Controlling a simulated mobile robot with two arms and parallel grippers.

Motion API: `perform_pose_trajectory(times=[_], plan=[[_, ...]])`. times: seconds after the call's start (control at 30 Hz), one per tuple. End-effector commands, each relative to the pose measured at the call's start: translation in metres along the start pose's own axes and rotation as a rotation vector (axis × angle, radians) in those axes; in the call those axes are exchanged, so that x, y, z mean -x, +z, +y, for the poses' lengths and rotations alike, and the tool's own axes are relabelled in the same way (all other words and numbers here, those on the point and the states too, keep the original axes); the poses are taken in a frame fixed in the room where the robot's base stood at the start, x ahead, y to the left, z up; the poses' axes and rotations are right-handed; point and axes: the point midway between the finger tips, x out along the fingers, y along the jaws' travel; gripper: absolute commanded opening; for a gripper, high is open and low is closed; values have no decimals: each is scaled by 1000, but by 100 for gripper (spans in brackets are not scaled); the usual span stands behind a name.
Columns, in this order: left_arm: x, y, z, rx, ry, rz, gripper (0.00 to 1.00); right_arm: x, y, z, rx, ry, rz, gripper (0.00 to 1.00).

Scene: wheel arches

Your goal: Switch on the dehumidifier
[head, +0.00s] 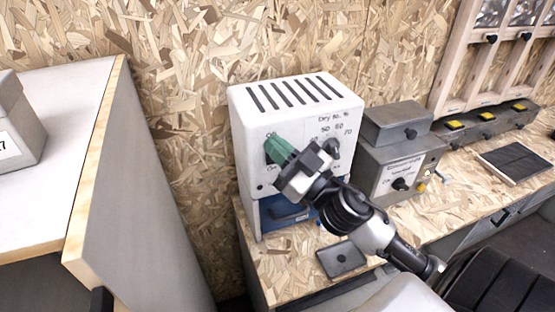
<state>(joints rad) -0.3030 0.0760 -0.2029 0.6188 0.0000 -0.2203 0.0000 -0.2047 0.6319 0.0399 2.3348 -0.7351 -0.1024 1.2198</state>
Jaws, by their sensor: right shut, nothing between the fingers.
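The dehumidifier (248,110) is a white box with dark slots on its top and a blue tank (284,212) low in its front. It stands on the chipboard bench against the wall. A dark dial (331,147) with numbers around it is on the right of its front. My right gripper (275,147) is shut and empty, with green fingers pointing at the left of the front panel. The fingertips are at or very near the panel; I cannot tell if they touch. They cover the part of the panel behind them, so no switch shows clearly there. My left gripper is not in view.
A grey control box (398,172) with a knob stands right of the dehumidifier. A dark flat plate (341,260) lies on the bench in front. Yellow-buttoned units (483,123) line the wall at right. A white-topped cabinet (60,115) stands at left.

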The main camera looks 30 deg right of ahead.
Motion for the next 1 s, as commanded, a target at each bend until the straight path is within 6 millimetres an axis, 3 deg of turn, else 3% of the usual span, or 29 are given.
perform_pose_trajectory(times=[0.03,0.1,0.2,0.33,0.43,0.57,0.73,0.9,1.0], plan=[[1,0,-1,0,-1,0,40,-6,-21,-9,20,-108,58,0],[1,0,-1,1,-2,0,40,-10,-44,-24,40,-271,109,0],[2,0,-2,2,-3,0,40,-7,-64,-48,81,-514,109,0],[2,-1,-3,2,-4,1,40,6,-72,-69,161,-795,-14,0],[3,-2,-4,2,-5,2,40,19,-67,-72,241,-952,-197,0],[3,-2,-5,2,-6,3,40,36,-56,-56,358,-1037,-511,0],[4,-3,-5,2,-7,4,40,51,-50,-16,483,-950,-895,0],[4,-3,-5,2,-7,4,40,60,-54,15,543,-810,-1114,0],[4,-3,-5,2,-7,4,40,62,-56,24,554,-764,-1166,0]])
